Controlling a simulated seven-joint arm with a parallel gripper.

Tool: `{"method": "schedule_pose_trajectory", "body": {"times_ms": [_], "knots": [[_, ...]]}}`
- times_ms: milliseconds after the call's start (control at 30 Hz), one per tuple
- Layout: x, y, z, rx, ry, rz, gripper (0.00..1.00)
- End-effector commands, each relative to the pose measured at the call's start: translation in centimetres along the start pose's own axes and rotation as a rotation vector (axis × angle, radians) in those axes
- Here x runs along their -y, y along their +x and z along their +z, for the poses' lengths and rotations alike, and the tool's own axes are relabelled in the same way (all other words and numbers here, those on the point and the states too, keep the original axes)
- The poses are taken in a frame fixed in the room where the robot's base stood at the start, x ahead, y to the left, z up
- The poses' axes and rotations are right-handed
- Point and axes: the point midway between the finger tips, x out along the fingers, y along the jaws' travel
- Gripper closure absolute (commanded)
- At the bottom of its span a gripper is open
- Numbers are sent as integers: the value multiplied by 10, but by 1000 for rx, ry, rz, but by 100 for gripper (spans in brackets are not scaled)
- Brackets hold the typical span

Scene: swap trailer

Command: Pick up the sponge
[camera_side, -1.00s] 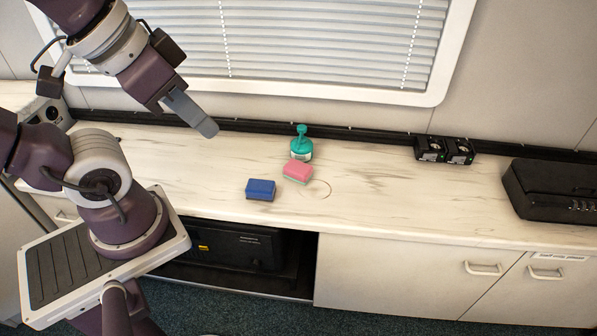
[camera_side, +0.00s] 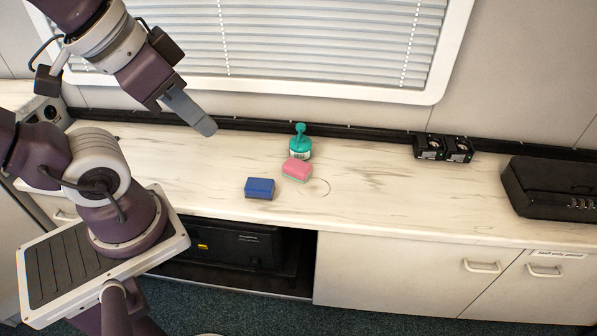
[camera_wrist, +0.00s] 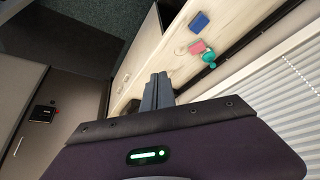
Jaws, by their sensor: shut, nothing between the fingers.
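A pink sponge (camera_side: 296,169) with a green lower edge lies on the pale marbled counter. It also shows in the wrist view (camera_wrist: 197,47). A blue sponge-like block (camera_side: 260,188) lies just left and in front of it, and shows in the wrist view (camera_wrist: 199,21). A teal dish brush or dispenser (camera_side: 301,146) stands behind the pink sponge, close to it. My gripper (camera_side: 208,127) is shut and empty, raised above the back of the counter, left of these things. Its grey fingers (camera_wrist: 157,93) are together in the wrist view.
The counter (camera_side: 400,200) is clear to the right of the sponges. A black case (camera_side: 552,188) lies at the far right. A window with blinds (camera_side: 300,45) is behind the counter.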

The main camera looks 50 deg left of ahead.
Motion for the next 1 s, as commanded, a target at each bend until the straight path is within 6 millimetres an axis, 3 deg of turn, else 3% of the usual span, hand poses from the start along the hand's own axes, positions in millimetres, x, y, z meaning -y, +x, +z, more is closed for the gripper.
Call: {"method": "schedule_pose_trajectory", "body": {"times_ms": [267, 367, 767, 800, 1000], "knots": [[0, 0, 0, 0, 0, 0, 100], [0, 0, 0, 0, 0, 0, 84], [0, 0, 0, 0, 0, 0, 6], [0, 0, 0, 0, 0, 0, 2], [0, 0, 0, 0, 0, 0, 2]]}}
